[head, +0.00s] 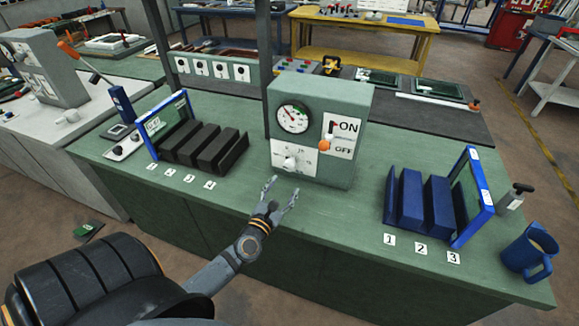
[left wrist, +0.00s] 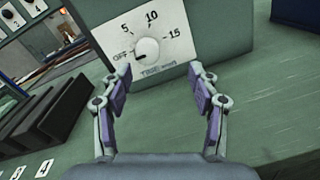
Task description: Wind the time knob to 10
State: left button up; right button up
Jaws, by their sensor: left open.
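The white time knob (head: 290,163) is low on the front of the grey-green control box (head: 350,105). In the left wrist view the knob (left wrist: 148,49) sits on a white dial plate marked OFF, 5, 10 and 15. A dark mark on the knob points to its lower left, near OFF. My left gripper (head: 281,188) is open and empty, just in front of and below the knob, not touching it. In the left wrist view its two fingers (left wrist: 160,74) are spread, with the knob beyond them, left of centre. My right gripper is not in view.
The box also carries a round gauge (head: 293,118) and an orange ON/OFF lever (head: 325,144). Black slotted holders (head: 205,147) stand left, blue ones (head: 424,203) right, with a blue mug (head: 529,253) at the far right. The green bench top (head: 320,210) before the box is clear.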

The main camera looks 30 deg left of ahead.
aim_at(288, 168)
pick_arm(q)
jog(key=shift+s+a+f+n+y, duration=0.1)
jog(key=shift+a+n+y, duration=0.2)
jog(key=shift+a+n, duration=0.2)
jog(key=shift+s+a+f+n+y, duration=0.1)
jog(key=shift+a+n+y, duration=0.2)
jog(key=shift+a+n, duration=0.15)
jog(key=x, duration=1)
jog(key=shift+w+f+p, duration=0.1)
jog(key=shift+w+p, duration=0.25)
jog(key=shift+p, duration=0.05)
jog(key=c, duration=1.2)
